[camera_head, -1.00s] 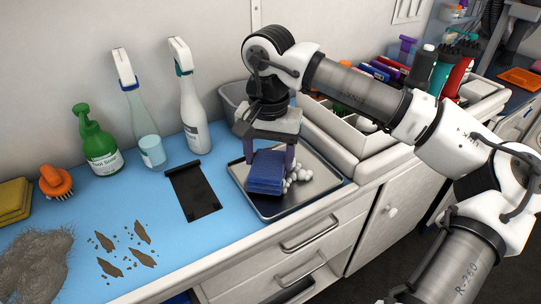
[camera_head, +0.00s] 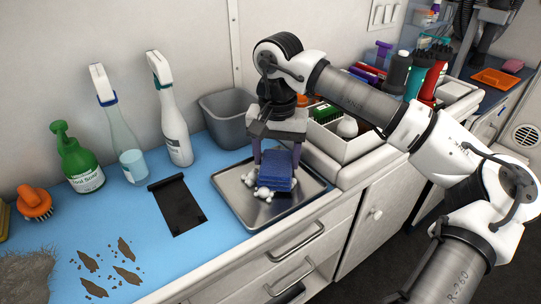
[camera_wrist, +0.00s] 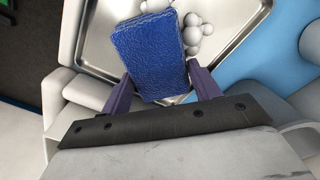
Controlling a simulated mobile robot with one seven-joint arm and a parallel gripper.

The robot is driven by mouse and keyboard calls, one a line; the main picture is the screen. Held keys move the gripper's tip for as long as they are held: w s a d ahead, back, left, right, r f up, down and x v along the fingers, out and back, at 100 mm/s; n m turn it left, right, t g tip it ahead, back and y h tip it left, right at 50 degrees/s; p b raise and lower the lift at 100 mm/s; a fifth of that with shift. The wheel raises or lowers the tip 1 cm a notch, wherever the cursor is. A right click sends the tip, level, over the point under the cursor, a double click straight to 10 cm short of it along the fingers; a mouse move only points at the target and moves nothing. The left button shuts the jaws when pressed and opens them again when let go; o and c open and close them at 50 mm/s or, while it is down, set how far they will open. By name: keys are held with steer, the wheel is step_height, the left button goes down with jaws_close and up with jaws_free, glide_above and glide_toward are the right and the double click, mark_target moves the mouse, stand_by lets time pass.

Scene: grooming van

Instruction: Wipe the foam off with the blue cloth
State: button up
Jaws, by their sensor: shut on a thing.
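My gripper (camera_head: 276,160) points down over the metal tray (camera_head: 233,195) and is shut on the folded blue cloth (camera_head: 279,172). In the wrist view the blue cloth (camera_wrist: 150,55) sits between the two purple fingers. White foam (camera_head: 263,192) lies on the tray at the left and front of the cloth in the head view. In the wrist view the foam (camera_wrist: 193,35) shows as several round blobs beside and beyond the cloth. The cloth hides part of the tray, and I cannot tell whether foam lies under it.
A black strip (camera_head: 177,205) lies left of the tray. Two white-topped spray bottles, including the white one (camera_head: 176,135), and a green bottle (camera_head: 78,165) stand behind. A grey bin (camera_head: 226,120) is behind the tray. A white organiser (camera_head: 350,150) stands close on the right. Brown debris (camera_head: 112,270) lies front left.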

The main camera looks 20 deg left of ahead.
steer(key=shift+w+d, duration=0.55)
steer(key=shift+w, duration=0.25)
steer(key=shift+s+a, duration=0.45)
steer(key=shift+s, duration=0.4)
steer(key=shift+c, duration=0.2)
steer(key=shift+s+a+f+b, duration=0.15)
steer(key=shift+s+a+b, duration=0.1)
steer(key=shift+s+a, duration=0.9)
steer(key=shift+s+a+f+b, duration=0.15)
steer(key=shift+s+a+b, duration=0.1)
steer(key=shift+s+a, duration=0.85)
steer(key=shift+s+d+f, duration=0.1)
steer(key=shift+s, duration=0.4)
steer(key=shift+o, duration=0.3)
steer(key=r+p, duration=0.1)
steer(key=r, duration=0.1)
steer(key=r+p, duration=0.3)
steer(key=shift+s+a+r, duration=0.15)
steer(key=shift+a+r, duration=0.15)
steer(key=shift+a, duration=0.1)
steer(key=shift+d+r, duration=0.2)
steer(key=shift+r, duration=0.1)
